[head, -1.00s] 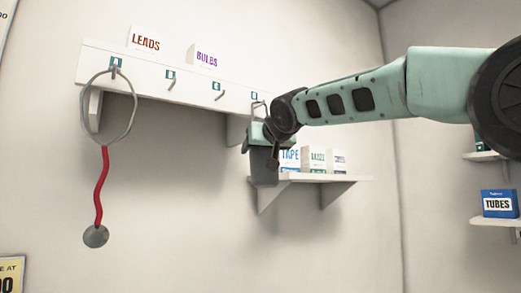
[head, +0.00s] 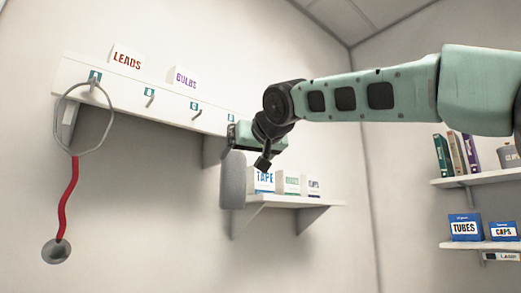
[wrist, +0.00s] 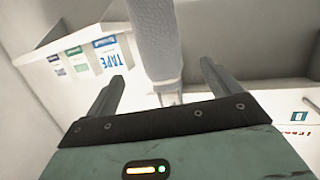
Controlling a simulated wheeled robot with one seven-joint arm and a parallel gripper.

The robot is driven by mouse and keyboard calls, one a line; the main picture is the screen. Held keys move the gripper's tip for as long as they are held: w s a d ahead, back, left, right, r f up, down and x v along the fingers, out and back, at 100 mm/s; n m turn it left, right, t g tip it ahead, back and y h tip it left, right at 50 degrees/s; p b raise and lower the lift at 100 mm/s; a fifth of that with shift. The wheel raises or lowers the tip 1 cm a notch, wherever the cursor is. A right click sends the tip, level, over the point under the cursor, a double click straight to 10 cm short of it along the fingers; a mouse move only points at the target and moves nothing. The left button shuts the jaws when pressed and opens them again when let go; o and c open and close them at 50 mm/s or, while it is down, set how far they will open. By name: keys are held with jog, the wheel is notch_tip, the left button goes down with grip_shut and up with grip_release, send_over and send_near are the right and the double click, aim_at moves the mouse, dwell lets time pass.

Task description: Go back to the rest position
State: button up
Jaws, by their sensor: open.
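My gripper (wrist: 163,85) is open, with one finger on each side in the wrist view. In the head view my gripper (head: 238,140) is in front of the wall, by the right end of the white hook rail (head: 140,97). A grey, rounded, oblong thing (head: 232,182) hangs beside it. In the wrist view the grey thing (wrist: 153,40) lies between or just beyond the fingers; I cannot tell whether they touch it. A stethoscope-like thing with a grey loop and red tube (head: 68,200) hangs from the rail's left hook.
Shelves (head: 478,182) at the far right hold books, a TUBES box (head: 465,228) and a CAPS box (head: 503,231). The air between the two shelf areas is free.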

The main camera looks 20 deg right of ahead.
jog(key=b+v, duration=0.2)
jog(key=v, duration=0.6)
jog(key=shift+s, duration=0.4)
jog(key=shift+r, duration=0.15)
jog(key=s+a+f+n+g+y, duration=0.1)
jog(key=a+f+n+g, duration=0.2)
jog(key=f, duration=0.8)
jog(key=s+a+f+g, duration=0.2)
jog(key=a+f, duration=0.3)
jog(key=f, duration=0.5)
jog(key=s+a+f+n+g+y, duration=0.1)
jog(key=a+f+n+g, duration=0.15)
jog(key=f, duration=0.85)
jog(key=s+d+f+n+g+h, duration=0.1)
jog(key=s+f+g, duration=0.3)
jog(key=s+f, duration=0.7)
jog(key=s+d+f+g+h, duration=0.1)
jog(key=s+d+f+g, duration=0.2)
jog(key=s+f, duration=0.8)
notch_tip(320, 180, down, 5)
jog(key=shift+s+r+n+g, duration=0.1)
jog(key=shift+s+n+g, duration=0.1)
jog(key=shift+n+g, duration=0.25)
jog(key=shift+a, duration=0.1)
